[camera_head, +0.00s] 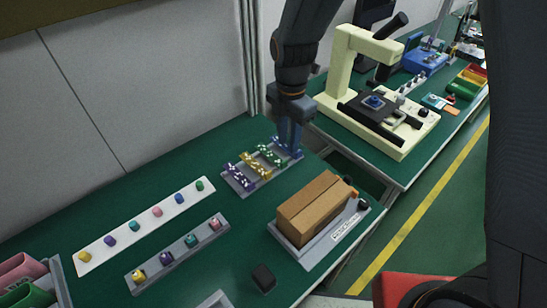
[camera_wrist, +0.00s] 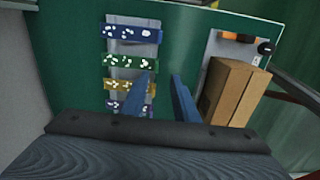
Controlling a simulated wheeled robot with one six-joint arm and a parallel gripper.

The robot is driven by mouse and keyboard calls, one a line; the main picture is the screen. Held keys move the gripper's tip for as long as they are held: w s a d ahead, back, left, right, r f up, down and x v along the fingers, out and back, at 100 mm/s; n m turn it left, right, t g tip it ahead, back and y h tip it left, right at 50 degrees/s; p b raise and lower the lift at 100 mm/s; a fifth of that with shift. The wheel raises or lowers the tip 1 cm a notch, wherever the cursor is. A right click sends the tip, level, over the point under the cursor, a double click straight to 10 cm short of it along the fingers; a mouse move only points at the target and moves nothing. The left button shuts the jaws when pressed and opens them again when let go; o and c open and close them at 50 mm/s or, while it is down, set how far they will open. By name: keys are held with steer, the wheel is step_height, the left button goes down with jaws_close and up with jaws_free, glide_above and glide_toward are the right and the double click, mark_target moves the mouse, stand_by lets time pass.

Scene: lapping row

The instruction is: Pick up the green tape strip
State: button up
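The green tape strip (camera_head: 271,156) with white spots lies on a grey board (camera_head: 233,185) on the green bench, between a yellow strip (camera_head: 256,165) and a blue strip (camera_head: 295,153). In the wrist view the green strip (camera_wrist: 130,61) shows nearly whole, left of and beyond my fingertips. My gripper (camera_head: 289,150) points down over the board's far end. In the wrist view my gripper (camera_wrist: 163,77) is open with nothing between its two blue fingers. A purple strip (camera_head: 240,177) is nearest the head camera; in the wrist view my left finger covers part of it.
A brown box (camera_head: 313,207) stands on a grey plate right of the strips. A white rail (camera_head: 145,226) and a grey rail (camera_head: 177,257) with coloured knobs lie at left. A cream microscope (camera_head: 345,65) stands on the bench beyond.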

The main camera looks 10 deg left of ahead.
mark_target(277, 161)
steer(key=shift+a+f+p, duration=0.2)
steer(key=shift+f+p, duration=0.5)
steer(key=shift+f, duration=1.25)
steer(key=shift+a+f+p, duration=0.2)
steer(key=shift+f+p, duration=0.45)
steer(key=shift+f, duration=1.3)
steer(key=shift+c, duration=0.2)
jaws_close()
